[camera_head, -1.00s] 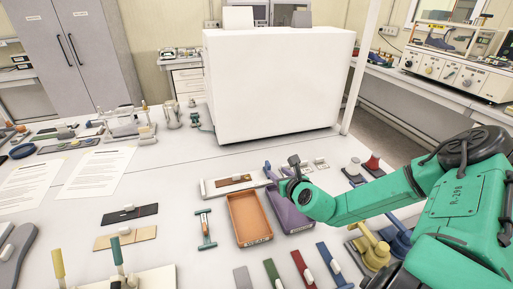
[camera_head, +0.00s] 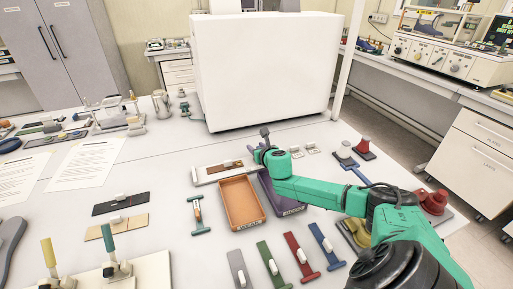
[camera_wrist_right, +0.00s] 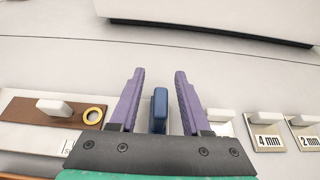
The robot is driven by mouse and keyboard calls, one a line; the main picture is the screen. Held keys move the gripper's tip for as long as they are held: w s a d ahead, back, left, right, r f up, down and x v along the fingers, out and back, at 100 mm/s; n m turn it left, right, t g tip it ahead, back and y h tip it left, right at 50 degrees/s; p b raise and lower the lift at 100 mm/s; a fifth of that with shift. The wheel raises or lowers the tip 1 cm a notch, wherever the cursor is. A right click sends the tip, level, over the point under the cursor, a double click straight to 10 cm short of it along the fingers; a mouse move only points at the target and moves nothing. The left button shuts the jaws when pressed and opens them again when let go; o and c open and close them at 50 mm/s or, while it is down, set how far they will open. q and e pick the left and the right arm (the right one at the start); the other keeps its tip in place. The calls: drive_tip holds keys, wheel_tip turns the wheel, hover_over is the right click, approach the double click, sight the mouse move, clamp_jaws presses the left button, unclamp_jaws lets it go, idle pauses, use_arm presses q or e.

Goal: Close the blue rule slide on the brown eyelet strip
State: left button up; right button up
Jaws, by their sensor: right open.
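The brown eyelet strip (camera_wrist_right: 60,112) lies on the white rule at the left of the right wrist view, with a white block and a brass ring on it. In the head view the strip (camera_head: 221,167) lies on the rule (camera_head: 203,178) behind the orange tray. The blue rule slide (camera_wrist_right: 159,110) stands to the right of the strip, with a gap between them. My right gripper (camera_wrist_right: 159,74) is open, its purple fingers on either side of the blue slide with space showing at both sides. In the head view my gripper hides the slide. My left gripper is out of view.
An orange tray (camera_head: 241,203) and a purple tray (camera_head: 283,209) stand in front of the rule. Small gauge blocks marked 4 mm (camera_wrist_right: 266,143) and 2 mm (camera_wrist_right: 305,141) lie to the right. A large white box (camera_head: 260,70) stands behind.

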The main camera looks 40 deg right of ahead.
clamp_jaws()
idle(1.4)
